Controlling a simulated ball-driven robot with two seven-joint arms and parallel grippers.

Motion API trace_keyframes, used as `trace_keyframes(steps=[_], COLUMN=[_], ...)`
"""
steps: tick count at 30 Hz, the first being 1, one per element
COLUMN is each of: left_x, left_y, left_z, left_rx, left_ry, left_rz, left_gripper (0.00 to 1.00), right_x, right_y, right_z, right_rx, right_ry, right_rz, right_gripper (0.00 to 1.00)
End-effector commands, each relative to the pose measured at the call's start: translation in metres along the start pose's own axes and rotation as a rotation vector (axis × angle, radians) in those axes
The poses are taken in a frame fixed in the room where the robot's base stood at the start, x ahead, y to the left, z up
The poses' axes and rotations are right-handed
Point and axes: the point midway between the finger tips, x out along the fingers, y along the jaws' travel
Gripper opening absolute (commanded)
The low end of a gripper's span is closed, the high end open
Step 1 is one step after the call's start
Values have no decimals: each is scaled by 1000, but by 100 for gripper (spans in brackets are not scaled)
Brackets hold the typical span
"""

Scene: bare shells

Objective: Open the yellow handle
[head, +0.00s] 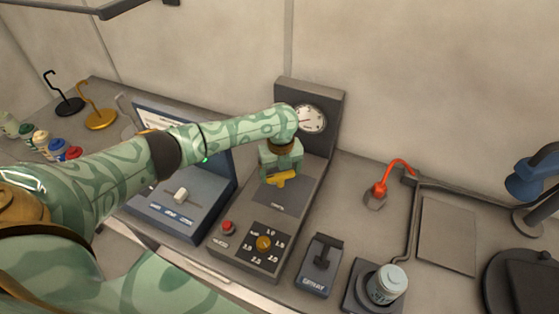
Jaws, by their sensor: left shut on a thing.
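The yellow handle (283,180) sits on the sloped top of the grey console (259,205), below the round gauge (311,119). My left gripper (281,172) comes down over it from above and is shut on it. The handle's ends show below the gripper; its middle is partly hidden by the jaws. My left arm reaches across the picture from the left edge. My right gripper is not in view.
On the console's front are a red button (227,226) and a yellow knob (263,243). A blue-grey panel with a lever (181,195) stands to the left. A small switch box (319,265), a can (387,284) and a blue lamp (530,180) are to the right.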

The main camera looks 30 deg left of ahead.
Motion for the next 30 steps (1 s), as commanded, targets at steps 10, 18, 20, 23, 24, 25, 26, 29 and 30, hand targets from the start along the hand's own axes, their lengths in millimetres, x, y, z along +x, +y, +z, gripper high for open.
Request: trace_keyframes(steps=[10,18,20,23,24,25,26,29,30], left_x=[-4,-3,-2,-2,-2,-2,-2,-1,-1], left_y=[0,0,0,0,0,0,0,0,0], left_z=[-1,-1,0,0,0,0,0,0,0], left_rx=[-328,-568,-615,-683,-707,-724,-740,-785,-799], left_ry=[2,1,2,2,1,0,0,1,0], left_rz=[0,1,0,0,1,1,1,0,0], left_gripper=[59,59,59,59,59,59,59,59,59], right_x=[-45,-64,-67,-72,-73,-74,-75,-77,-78], right_y=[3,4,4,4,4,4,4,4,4], right_z=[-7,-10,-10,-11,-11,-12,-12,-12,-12], right_rx=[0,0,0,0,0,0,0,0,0], right_ry=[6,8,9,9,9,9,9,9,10], right_rz=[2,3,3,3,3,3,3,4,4], right_gripper=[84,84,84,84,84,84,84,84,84])
